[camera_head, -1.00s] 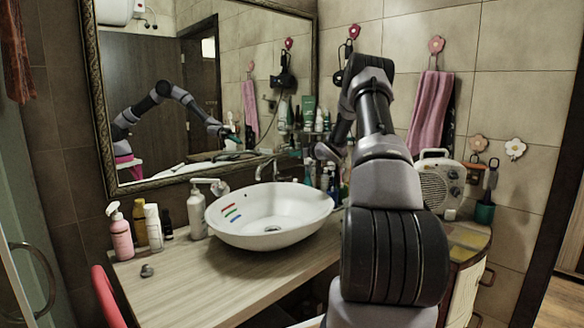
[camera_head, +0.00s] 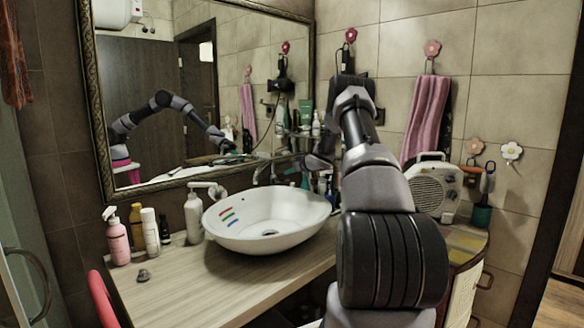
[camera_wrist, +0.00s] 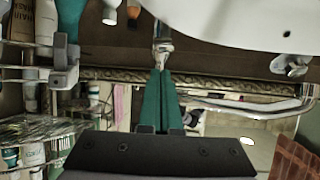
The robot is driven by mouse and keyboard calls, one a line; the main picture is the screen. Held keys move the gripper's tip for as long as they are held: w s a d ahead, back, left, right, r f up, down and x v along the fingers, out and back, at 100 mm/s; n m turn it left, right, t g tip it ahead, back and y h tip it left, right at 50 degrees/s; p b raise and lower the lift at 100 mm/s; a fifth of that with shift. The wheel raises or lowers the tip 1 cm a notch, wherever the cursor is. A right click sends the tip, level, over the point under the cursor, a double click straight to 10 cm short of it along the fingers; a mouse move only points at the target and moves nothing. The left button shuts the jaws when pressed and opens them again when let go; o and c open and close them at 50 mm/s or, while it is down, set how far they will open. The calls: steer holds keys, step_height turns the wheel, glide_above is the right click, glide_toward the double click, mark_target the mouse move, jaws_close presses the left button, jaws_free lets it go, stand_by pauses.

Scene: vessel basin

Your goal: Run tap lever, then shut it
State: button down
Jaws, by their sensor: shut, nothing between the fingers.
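The white basin (camera_head: 268,220) stands on the wooden counter, with coloured stripes on its inner wall. The chrome tap (camera_head: 263,170) is behind its back rim, partly hidden. In the wrist view the basin rim (camera_wrist: 240,12) fills the top, and a chrome tap part (camera_wrist: 162,44) is just beyond my fingertips. I cannot tell whether they touch it. A curved chrome bar (camera_wrist: 250,108), perhaps the spout, lies to the right. My gripper (camera_wrist: 160,72) has green fingers pressed together with nothing between them. In the head view my arm hides most of it.
Bottles crowd the wire shelf (camera_wrist: 30,130) at the left of the wrist view. A pump bottle (camera_head: 194,215) and a pink bottle (camera_head: 117,238) stand left of the basin. The framed mirror (camera_head: 200,90) is close behind. A radio (camera_head: 434,187) stands on the right.

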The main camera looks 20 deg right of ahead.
steer(key=shift+s+a+f, duration=0.1)
steer(key=shift+f, duration=0.65)
